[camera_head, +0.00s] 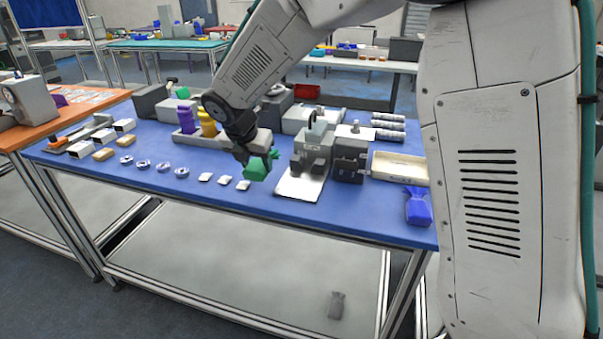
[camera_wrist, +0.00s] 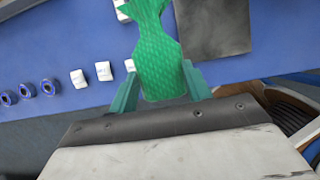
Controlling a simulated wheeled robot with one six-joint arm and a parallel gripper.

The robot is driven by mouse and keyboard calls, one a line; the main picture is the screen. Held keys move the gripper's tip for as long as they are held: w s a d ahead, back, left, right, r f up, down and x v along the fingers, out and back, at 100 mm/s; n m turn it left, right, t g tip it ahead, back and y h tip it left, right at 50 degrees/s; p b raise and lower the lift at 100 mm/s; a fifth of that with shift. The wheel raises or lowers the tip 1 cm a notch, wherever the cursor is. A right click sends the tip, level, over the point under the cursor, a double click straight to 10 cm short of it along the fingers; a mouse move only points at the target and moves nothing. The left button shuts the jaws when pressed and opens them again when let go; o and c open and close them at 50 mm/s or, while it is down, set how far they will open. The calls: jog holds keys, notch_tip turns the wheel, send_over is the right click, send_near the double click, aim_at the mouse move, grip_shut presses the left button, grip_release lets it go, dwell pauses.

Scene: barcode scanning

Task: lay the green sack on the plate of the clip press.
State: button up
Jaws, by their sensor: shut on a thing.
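The green sack (camera_head: 256,170) is held in my gripper (camera_head: 255,160) above the blue table, left of the clip press. In the wrist view the sack (camera_wrist: 160,65) hangs between the two teal fingers of my gripper (camera_wrist: 160,88), its narrow tied neck pointing away from my wrist. The clip press (camera_head: 312,145) stands upright on the table with a flat pale plate (camera_head: 299,187) in front of it. The plate looks bare. In the wrist view a grey flat surface (camera_wrist: 213,28), probably this plate, lies to the right of the sack.
Small white packets (camera_head: 224,180) and several blue-and-white rings (camera_head: 163,167) lie left of the sack. A grey device (camera_head: 350,155) stands right of the press, then a cream tray (camera_head: 398,167) and a blue sack (camera_head: 418,207). Purple and yellow sacks (camera_head: 207,122) stand behind.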

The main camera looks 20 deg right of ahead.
jog(key=d, duration=0.8)
jog(key=w+d+f, duration=0.1)
jog(key=d, duration=0.3)
jog(key=shift+d+f, duration=0.15)
jog(key=shift+f, duration=0.8)
jog(key=shift+d+f, duration=0.1)
jog(key=shift+f, duration=0.8)
jog(key=o, duration=1.2)
jog(key=shift+f, duration=0.15)
jog(key=shift+c, duration=0.2)
